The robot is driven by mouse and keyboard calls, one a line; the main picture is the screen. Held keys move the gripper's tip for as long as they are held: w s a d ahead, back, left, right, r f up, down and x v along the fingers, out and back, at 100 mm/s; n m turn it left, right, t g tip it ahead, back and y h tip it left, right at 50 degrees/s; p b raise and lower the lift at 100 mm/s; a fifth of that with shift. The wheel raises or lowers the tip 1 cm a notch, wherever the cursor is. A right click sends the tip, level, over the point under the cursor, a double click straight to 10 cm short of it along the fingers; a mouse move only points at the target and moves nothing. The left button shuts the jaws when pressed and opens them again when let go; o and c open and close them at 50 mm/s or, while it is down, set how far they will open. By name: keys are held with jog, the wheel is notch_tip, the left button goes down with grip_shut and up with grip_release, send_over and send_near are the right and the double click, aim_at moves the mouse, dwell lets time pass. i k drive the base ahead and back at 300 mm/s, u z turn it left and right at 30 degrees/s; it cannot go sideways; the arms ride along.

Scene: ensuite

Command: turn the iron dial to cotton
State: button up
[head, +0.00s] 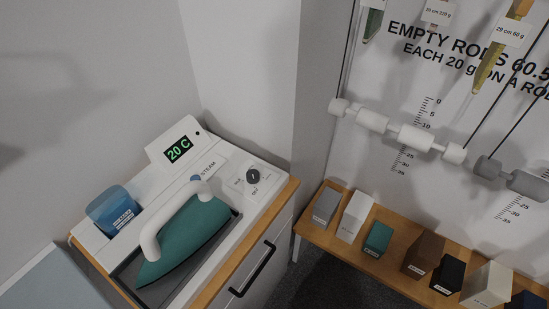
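The iron (183,241) has a teal body and a white handle, and rests in a dark tray on a white station. A dark round dial (252,176) sits on the station's right part, with small marks around it. A label below it seems to read OFF; the other marks and the pointer are too small to read. A display (179,149) behind the iron shows 20 C in green. A small blue button (196,178) labelled STEAM is between the iron and the dial. My gripper is not in view.
A blue water container (115,211) stands at the station's left. The station sits on a wooden-topped cabinet with a black handle (253,269). A wall corner is close behind. At right, a wooden bench (388,262) holds several coloured blocks below hanging rods.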

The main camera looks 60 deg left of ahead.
aim_at(252, 175)
jog(key=i, duration=0.8)
jog(key=u, duration=3.3)
jog(key=i, duration=0.5)
jog(key=z, duration=0.05)
